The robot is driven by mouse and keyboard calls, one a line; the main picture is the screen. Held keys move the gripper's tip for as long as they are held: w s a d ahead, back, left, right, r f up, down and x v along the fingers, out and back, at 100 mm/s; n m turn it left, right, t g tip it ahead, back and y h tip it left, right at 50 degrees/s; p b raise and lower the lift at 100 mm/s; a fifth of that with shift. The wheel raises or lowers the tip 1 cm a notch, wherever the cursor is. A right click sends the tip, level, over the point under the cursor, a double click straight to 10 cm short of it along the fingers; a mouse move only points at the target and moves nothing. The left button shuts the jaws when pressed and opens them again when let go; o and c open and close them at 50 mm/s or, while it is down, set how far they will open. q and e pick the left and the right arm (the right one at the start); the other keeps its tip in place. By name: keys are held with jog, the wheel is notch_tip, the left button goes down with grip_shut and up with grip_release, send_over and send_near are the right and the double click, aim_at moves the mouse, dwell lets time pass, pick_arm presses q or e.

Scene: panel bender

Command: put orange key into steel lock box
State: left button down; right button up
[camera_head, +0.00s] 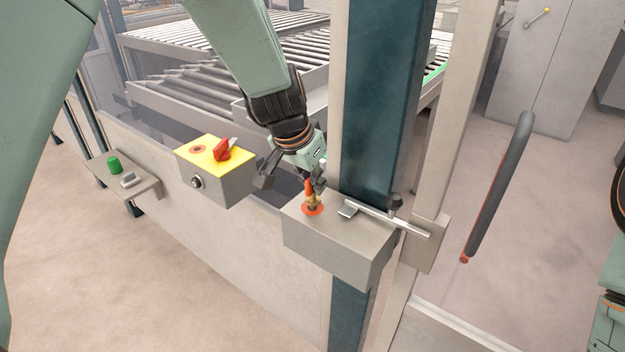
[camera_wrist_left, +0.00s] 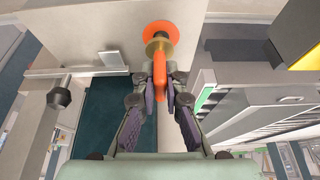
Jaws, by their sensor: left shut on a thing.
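The steel lock box (camera_head: 335,248) is a grey box mounted on the dark post. Its top has an orange ring with a brass lock (camera_head: 313,203) in it. The orange key (camera_head: 309,187) stands above this lock, and its lower end meets the brass part. My left gripper (camera_head: 311,182) is shut on the key, just above the box top. In the left wrist view the orange key (camera_wrist_left: 161,75) lies between the two fingertips (camera_wrist_left: 162,88), in line with the brass collar and orange disc. How deep the key's tip sits is hidden. My right gripper is not in view.
A grey box with a yellow top and red switch (camera_head: 222,150) stands left of the lock box. A shelf with a green button (camera_head: 114,165) is further left. A latch bar (camera_head: 390,218) with a black knob crosses beside the lock box. Roller conveyors (camera_head: 180,85) lie behind.

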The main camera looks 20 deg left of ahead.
pick_arm(q)
jog(key=shift+f+b, duration=0.35)
jog(key=shift+f, duration=0.4)
jog(key=shift+f+b, duration=0.15)
jog(key=shift+b, duration=0.25)
jog(key=c, duration=1.3)
grip_release()
jog(key=shift+c, duration=0.2)
jog(key=v, duration=1.2)
jog(key=shift+w+a, duration=0.1)
